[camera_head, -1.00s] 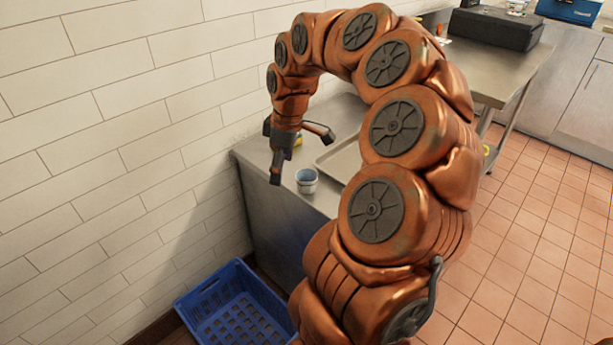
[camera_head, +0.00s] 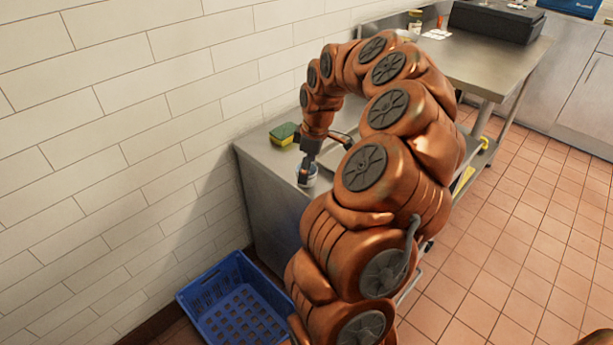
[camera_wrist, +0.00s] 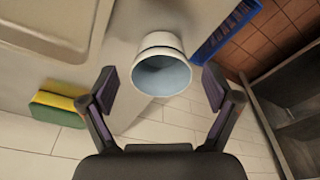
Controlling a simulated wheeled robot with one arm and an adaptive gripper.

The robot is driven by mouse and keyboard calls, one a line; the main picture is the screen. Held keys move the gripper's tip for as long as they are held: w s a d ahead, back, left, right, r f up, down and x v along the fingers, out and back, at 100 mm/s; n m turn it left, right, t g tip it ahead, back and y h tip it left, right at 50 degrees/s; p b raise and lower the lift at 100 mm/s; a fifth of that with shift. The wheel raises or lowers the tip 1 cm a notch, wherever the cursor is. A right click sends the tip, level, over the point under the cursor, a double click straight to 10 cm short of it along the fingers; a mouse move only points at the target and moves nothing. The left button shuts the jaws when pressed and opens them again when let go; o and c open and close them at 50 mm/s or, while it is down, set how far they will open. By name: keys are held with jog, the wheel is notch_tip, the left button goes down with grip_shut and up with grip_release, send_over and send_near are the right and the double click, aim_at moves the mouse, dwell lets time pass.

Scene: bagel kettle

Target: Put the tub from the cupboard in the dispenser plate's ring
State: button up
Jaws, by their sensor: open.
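A small white tub (camera_wrist: 163,72) with a pale blue inside stands on the metal counter near its edge. In the head view the tub (camera_head: 311,178) is partly hidden behind my finger. My gripper (camera_wrist: 157,90) is open and empty, with one finger on each side of the tub in the wrist view. I cannot tell whether either finger touches it. In the head view my gripper (camera_head: 324,164) points down at the tub. I cannot make out the dispenser plate or its ring.
A green and yellow sponge (camera_head: 284,134) lies on the counter by the wall; it also shows in the wrist view (camera_wrist: 60,108). A blue crate (camera_head: 232,308) is on the floor below. A black case (camera_head: 497,20) sits on the far steel table.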

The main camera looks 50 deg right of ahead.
jog(key=shift+a+f, duration=0.1)
jog(key=shift+f, duration=0.5)
jog(key=c, duration=1)
jog(key=shift+o, duration=0.2)
jog(key=shift+r, duration=0.15)
